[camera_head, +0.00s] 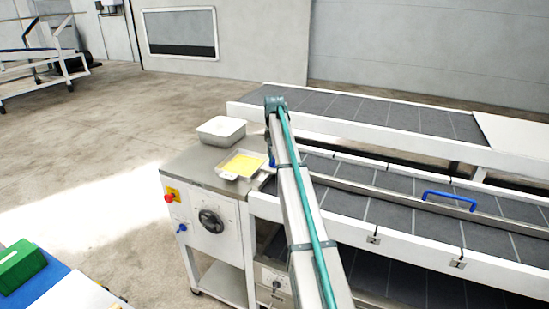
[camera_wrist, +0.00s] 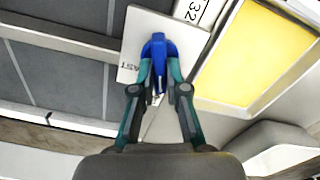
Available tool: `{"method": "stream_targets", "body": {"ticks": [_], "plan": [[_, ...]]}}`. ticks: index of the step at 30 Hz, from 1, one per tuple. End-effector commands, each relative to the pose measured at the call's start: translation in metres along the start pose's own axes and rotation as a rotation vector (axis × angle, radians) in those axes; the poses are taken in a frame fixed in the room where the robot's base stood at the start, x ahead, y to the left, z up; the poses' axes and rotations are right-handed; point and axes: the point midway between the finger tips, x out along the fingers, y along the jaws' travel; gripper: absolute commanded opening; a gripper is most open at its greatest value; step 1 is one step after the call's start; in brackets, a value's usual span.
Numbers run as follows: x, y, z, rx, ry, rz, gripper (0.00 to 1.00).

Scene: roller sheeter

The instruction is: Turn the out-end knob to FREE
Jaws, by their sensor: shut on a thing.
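In the wrist view a blue knob (camera_wrist: 157,47) stands over a white plate (camera_wrist: 138,25). My gripper (camera_wrist: 160,72) is shut on the knob, one finger on each side. The letters "AST" show on the plate beside the fingers; other lettering and any pointer mark are hidden, so I cannot read the knob's setting. In the head view my arm reaches to the inner edge of the grey-topped cabinet, where a bit of blue (camera_head: 271,161) shows; my gripper there is mostly hidden behind the arm.
A tray with a yellow sheet (camera_head: 242,165) lies close by, also in the wrist view (camera_wrist: 243,50). The cabinet front has a red button (camera_head: 169,198) and black dial (camera_head: 210,220).

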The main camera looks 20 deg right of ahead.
Motion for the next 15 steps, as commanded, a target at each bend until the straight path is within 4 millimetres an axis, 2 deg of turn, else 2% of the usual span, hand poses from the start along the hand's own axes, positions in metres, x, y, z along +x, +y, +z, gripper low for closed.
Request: {"method": "stream_targets", "body": {"ticks": [6, 15], "plan": [[-0.0008, -0.0014, -0.0006, -0.190, 0.001, 0.000, 0.00], [-0.0010, -0.0026, -0.0003, -0.375, 0.002, 0.000, 0.00]]}}
